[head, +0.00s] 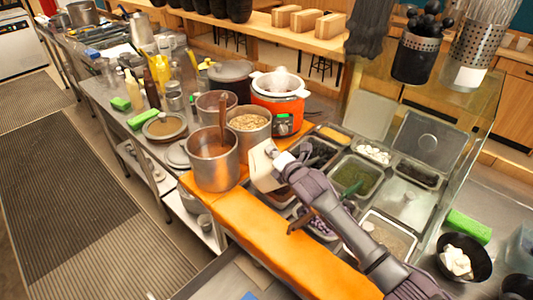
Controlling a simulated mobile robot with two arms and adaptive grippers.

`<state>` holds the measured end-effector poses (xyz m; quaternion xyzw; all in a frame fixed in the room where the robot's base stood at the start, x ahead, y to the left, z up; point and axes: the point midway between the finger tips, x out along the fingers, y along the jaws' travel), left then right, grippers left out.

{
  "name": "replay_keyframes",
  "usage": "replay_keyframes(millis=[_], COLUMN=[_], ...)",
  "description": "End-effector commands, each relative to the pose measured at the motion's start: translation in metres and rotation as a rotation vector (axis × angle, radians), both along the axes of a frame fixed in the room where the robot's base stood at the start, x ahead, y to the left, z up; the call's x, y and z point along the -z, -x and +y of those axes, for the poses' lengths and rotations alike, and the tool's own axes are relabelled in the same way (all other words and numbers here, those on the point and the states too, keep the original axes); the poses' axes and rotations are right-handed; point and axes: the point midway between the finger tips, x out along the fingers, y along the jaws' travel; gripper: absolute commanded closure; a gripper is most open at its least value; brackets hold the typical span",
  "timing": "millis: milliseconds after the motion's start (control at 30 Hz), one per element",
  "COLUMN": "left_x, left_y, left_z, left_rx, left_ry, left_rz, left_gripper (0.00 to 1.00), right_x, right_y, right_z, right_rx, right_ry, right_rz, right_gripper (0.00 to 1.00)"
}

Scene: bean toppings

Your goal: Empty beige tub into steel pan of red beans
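A beige tub (262,168) is at the end of my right arm, just right of the front steel pan (213,168). My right gripper (279,163) appears shut on the side of the tub. The tub is tilted and held above the orange board; its contents cannot be made out. The front steel pan holds something reddish brown, and a brown wooden handle (222,112) stands up out of it. Behind it, another steel pan (250,136) holds tan beans. My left gripper is not in view.
A third steel pot (213,104) and an orange cooker (278,108) stand behind the pans. Topping trays (357,178) fill the counter on the right, under and beside my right arm. The orange board (240,222) has clear room in front of the pan.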

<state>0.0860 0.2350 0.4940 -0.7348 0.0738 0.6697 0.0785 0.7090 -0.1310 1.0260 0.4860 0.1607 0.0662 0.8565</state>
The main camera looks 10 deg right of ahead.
Motion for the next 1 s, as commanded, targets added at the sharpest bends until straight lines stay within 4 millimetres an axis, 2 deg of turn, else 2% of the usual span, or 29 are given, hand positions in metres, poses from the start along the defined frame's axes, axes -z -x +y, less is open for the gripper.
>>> replay_keyframes(millis=[1000], left_x=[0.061], left_y=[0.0], left_z=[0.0], left_rx=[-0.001], left_ry=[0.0], left_rz=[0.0], left_gripper=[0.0], right_x=[0.034], right_y=[0.002], right_z=[-0.054], right_rx=[-0.001], right_ry=[-0.483], right_rz=[-0.029], right_gripper=[1.0])
